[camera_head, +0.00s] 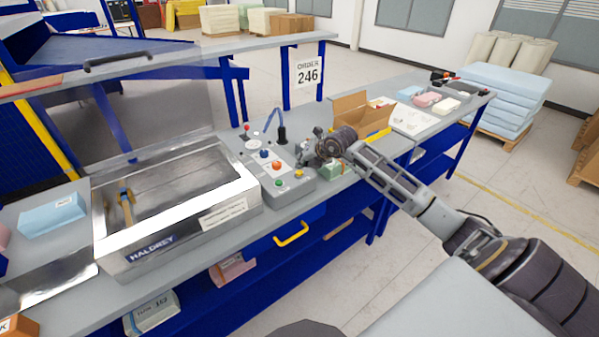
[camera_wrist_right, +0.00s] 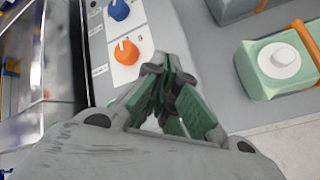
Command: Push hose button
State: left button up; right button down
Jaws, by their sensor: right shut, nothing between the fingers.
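A grey control box (camera_head: 268,165) stands on the bench, right of the metal compression chamber (camera_head: 170,205). It carries a blue knob (camera_head: 264,153), an orange knob (camera_head: 276,166), a green button (camera_head: 278,183) and a yellow button (camera_head: 298,174). A blue hose (camera_head: 274,119) with a black end rises behind the box. I cannot tell which button is the hose button. My right gripper (camera_head: 303,158) is shut and empty over the box's right side. In the right wrist view, its closed fingertips (camera_wrist_right: 172,66) appear just right of the orange knob (camera_wrist_right: 126,52). My left gripper is out of view.
An open cardboard box (camera_head: 358,112) stands behind my right wrist. A clear lid stands raised over the chamber. A yellow handle (camera_head: 292,235) sticks out at the bench front.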

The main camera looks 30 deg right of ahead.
aim_at(301, 171)
notch_tip(301, 171, up, 6)
jog(key=p, duration=0.2)
dwell(0.7)
dwell(1.4)
